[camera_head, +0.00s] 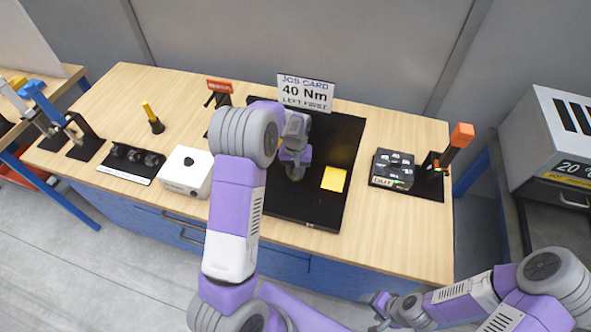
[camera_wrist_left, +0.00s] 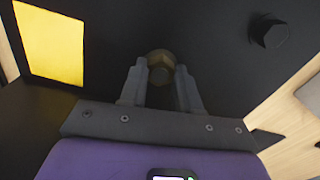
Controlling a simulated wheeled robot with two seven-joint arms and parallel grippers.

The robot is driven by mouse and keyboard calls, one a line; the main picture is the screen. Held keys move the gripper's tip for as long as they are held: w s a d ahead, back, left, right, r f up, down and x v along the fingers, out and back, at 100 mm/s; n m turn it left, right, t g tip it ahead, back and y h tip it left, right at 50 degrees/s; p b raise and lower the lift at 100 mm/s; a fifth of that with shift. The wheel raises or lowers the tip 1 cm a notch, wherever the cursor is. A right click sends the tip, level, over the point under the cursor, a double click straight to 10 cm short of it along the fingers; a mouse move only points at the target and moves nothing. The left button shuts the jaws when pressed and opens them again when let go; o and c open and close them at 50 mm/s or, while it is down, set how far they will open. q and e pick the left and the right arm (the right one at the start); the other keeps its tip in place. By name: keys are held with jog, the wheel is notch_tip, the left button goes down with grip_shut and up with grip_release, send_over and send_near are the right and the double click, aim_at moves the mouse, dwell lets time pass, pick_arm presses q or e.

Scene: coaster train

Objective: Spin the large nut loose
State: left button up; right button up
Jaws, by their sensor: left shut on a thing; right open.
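The large nut (camera_wrist_left: 160,60) is a brass-brown hex piece on the dark plate in the left wrist view. My left gripper (camera_wrist_left: 161,76) is shut on it, one finger on each side. In the head view my left gripper (camera_head: 295,174) points down at the black board (camera_head: 300,208), and my arm hides the nut there. A smaller black hex piece (camera_wrist_left: 270,32) stands on the plate at the upper right of the wrist view. My right gripper (camera_head: 380,303) is open and empty, in front of the bench and low in the picture.
A yellow square (camera_head: 334,179) lies on the board. The job card (camera_head: 305,93) stands behind it, reading 40 Nm, left first. A white box (camera_head: 185,172) stands left of the board, a socket strip (camera_head: 131,164) farther left.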

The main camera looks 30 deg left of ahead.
pick_arm(q)
jog(key=shift+f+n, duration=0.1)
jog(key=shift+n, duration=1.7)
jog(key=shift+s, duration=0.1)
jog(key=o, duration=1.1)
jog(key=shift+c, duration=0.2)
notch_tip(320, 180, up, 8)
jog(key=shift+f+p, duration=0.15)
jog(key=shift+p, duration=0.35)
